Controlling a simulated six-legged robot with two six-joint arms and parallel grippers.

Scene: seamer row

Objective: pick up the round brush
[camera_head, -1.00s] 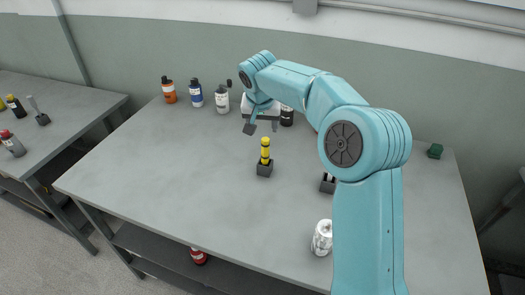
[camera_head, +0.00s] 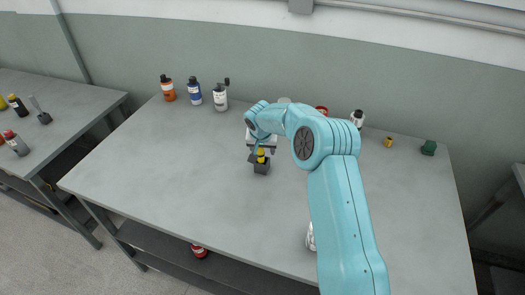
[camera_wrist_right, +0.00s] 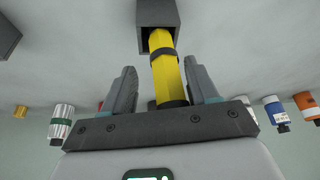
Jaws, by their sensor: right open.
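The round brush appears to be the yellow-handled thing (camera_head: 260,156) with dark bands, standing in a small dark block holder (camera_head: 262,168) on the grey table. Its lower end is hidden in the holder. In the right wrist view the yellow handle (camera_wrist_right: 162,60) runs between the two fingers, with the holder (camera_wrist_right: 158,14) beyond. My right gripper (camera_wrist_right: 163,85) is open, with a finger on each side of the handle and gaps visible. In the head view this gripper (camera_head: 262,151) is at the handle, partly covering it. My left gripper is not in view.
Orange (camera_head: 168,88), blue (camera_head: 195,91) and white (camera_head: 220,97) bottles stand at the back left. A silver-capped container (camera_head: 357,117), small yellow piece (camera_head: 388,141) and green object (camera_head: 428,148) are at the back right. My arm partly hides a silver can (camera_head: 310,237). The table's left front is clear.

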